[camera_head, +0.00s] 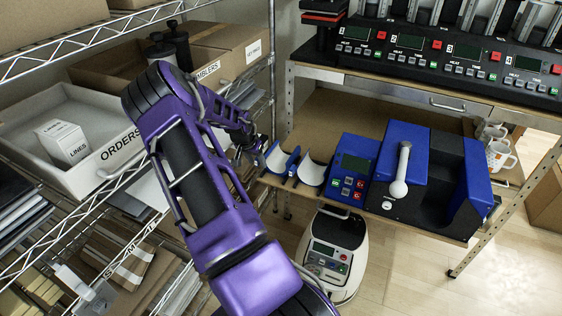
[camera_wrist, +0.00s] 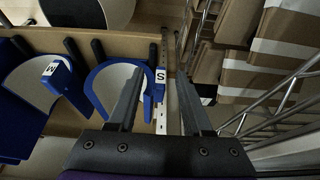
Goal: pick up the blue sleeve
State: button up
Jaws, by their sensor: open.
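Two blue sleeves with pale inner faces stand in a row on the low wooden shelf. The sleeve marked S (camera_wrist: 97,78) also shows in the head view (camera_head: 278,157), at the shelf's left end. The sleeve marked M (camera_wrist: 70,88) is to its left in the wrist view and appears in the head view (camera_head: 314,172). My gripper (camera_wrist: 162,76) is open and empty. In the wrist view, the S tab shows between its fingers, and the left finger overlaps the sleeve's right side. I cannot tell whether they touch. In the head view my gripper (camera_head: 250,150) is just left of the S sleeve, partly hidden by my arm.
A blue press (camera_head: 402,165) with a white-handled lever stands right of the sleeves. White mugs (camera_head: 500,153) are at the far right. A wire rack (camera_head: 130,240) with boxes and an ORDERS bin (camera_head: 115,150) lies close on the left. A white machine (camera_head: 333,250) stands below the shelf.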

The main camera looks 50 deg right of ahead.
jog(key=shift+x, duration=1.15)
grip_shut()
jog(key=shift+d+r, duration=0.1)
dwell(0.4)
